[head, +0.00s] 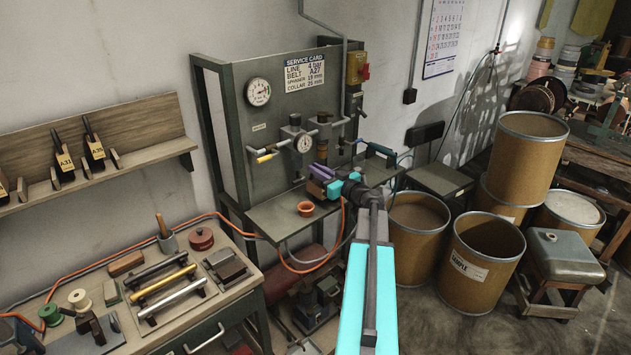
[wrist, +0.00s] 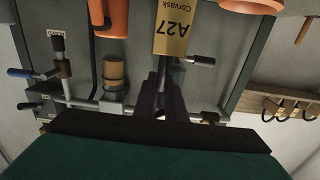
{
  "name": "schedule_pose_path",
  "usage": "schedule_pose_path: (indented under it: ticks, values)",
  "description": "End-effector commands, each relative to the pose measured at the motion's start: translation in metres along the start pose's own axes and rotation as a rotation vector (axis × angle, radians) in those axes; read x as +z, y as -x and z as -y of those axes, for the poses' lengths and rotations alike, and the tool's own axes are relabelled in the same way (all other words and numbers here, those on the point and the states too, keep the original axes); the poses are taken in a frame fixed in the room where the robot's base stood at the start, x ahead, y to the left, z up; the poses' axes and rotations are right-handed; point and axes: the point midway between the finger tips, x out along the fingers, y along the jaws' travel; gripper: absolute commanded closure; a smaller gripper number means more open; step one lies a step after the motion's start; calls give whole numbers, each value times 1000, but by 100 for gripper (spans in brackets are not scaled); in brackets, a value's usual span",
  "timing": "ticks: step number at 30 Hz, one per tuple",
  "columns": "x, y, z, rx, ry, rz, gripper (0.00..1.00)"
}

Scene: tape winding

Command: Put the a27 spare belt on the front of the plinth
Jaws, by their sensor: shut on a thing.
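My gripper (head: 320,180) is in front of the dark panel, above its ledge, in the head view. In the wrist view its dark fingers (wrist: 162,92) are shut on the A27 spare belt, whose gold label (wrist: 174,28) reads A27 Corvask beyond the fingertips. The rest of the belt is hard to make out there, and I cannot pick it out in the head view. I cannot tell for sure which part is the plinth; a low dark grey box (head: 440,180) stands right of the panel.
The panel (head: 240,100) carries gauges, valves and a service card (head: 305,72) naming belt A27. An orange bowl (head: 306,208) sits on the ledge. A wall shelf (head: 130,150) holds other labelled belts. A workbench (head: 240,300) with tools is at left. Open drums (head: 482,250) stand at right.

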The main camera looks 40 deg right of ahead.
Motion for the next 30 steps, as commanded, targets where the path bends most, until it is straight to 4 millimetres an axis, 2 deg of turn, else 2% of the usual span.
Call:
schedule_pose_path:
  ticks: [12, 30]
  values:
    - [-8, 9, 0, 0, 2, -2, 100]
    - [-68, 8, 0, 0, 2, -1, 100]
